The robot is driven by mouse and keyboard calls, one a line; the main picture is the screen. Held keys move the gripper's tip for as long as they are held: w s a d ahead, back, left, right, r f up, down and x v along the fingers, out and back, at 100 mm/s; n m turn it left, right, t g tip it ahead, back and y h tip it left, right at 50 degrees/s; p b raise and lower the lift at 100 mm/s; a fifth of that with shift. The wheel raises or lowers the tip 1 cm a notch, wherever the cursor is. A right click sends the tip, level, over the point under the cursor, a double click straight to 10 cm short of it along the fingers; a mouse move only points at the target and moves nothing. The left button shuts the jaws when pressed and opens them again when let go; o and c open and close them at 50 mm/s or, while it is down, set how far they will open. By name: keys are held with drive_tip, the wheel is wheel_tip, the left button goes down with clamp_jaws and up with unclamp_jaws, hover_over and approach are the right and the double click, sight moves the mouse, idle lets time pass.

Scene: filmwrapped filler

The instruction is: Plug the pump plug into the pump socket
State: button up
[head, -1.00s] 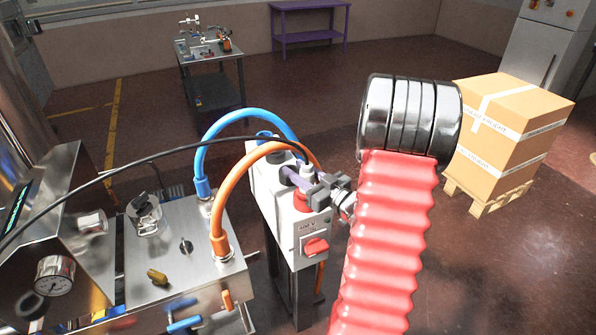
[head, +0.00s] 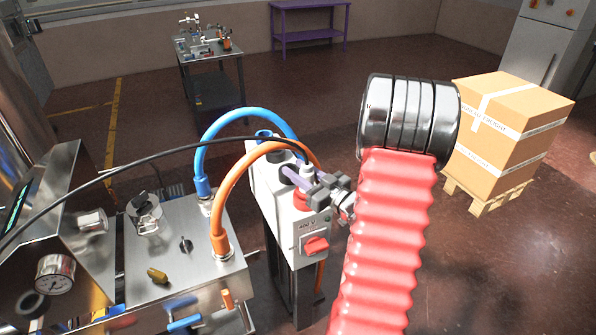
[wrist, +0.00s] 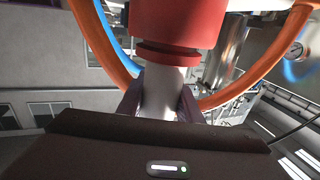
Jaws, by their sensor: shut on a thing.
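The pump plug has a pale grey body (wrist: 160,95) that stands between the purple fingers of my gripper (wrist: 160,103) in the wrist view. In the head view, its pale top (head: 307,169) shows above the purple fingers of my gripper (head: 318,186). My gripper is shut on it, at the near side of a white socket box (head: 275,190). A red round part (wrist: 178,25) lines up with the grey body, and it also shows below the fingers in the head view (head: 301,201). I cannot tell where the plug ends and the pump socket begins, or whether they are joined.
A blue hose (head: 245,115) and an orange hose (head: 245,165) arch close beside the box. A black cable (head: 110,178) crosses from the left. A red switch (head: 316,246) is on the box's front. A steel machine (head: 170,240) stands left, a carton (head: 500,135) right.

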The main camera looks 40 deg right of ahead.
drive_tip(key=shift+f, duration=0.2)
drive_tip(key=o, duration=1.3)
drive_tip(key=s, duration=1.3)
drive_tip(key=shift+s+d, duration=0.2)
drive_tip(key=shift+s, duration=0.2)
